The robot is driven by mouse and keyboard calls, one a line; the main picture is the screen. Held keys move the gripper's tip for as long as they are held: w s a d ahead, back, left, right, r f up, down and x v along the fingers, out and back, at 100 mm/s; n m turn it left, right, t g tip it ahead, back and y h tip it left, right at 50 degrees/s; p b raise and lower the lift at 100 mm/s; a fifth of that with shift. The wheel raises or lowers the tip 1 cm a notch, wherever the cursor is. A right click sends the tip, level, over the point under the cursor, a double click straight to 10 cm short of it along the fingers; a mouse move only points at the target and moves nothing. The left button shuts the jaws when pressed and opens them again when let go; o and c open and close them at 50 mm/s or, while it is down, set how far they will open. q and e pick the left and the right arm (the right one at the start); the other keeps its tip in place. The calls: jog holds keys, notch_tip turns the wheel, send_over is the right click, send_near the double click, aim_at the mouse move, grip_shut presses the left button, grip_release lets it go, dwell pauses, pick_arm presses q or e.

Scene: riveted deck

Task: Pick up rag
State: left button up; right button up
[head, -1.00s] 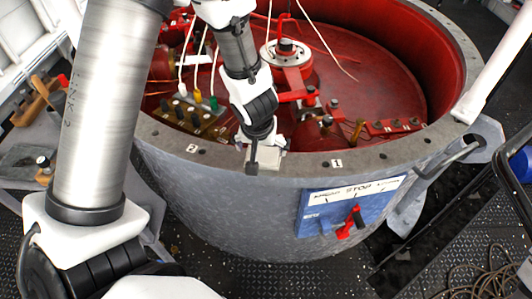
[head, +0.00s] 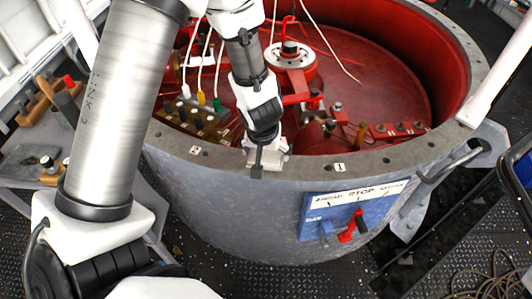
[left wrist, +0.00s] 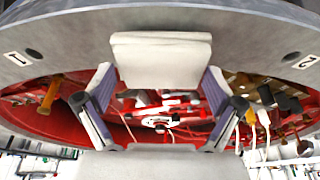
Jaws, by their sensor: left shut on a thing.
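The rag (left wrist: 160,58) is a pale, off-white folded cloth at the grey rim of the round tub. In the left wrist view it spans the space between the two fingers. In the head view only a small pale part of it (head: 279,160) shows behind the fingers, between the rim labels 2 and 1. My left gripper (head: 266,160) points down at the rim and is shut on the rag. In the left wrist view its fingers (left wrist: 158,76) stand at either side of the cloth. I cannot tell whether the rag is clear of the rim. My right gripper is not in view.
The red-lined tub (head: 390,75) holds a round hub (head: 291,55), cables with coloured plugs (head: 202,98) and bolts close behind the gripper. A blue STOP panel (head: 352,208) with a red lever is on its outer wall. A side shelf (head: 25,165) with tools stands left.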

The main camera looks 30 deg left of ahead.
aim_at(266, 155)
pick_arm(q)
notch_tip(266, 155, up, 17)
jog(key=p, duration=1.1)
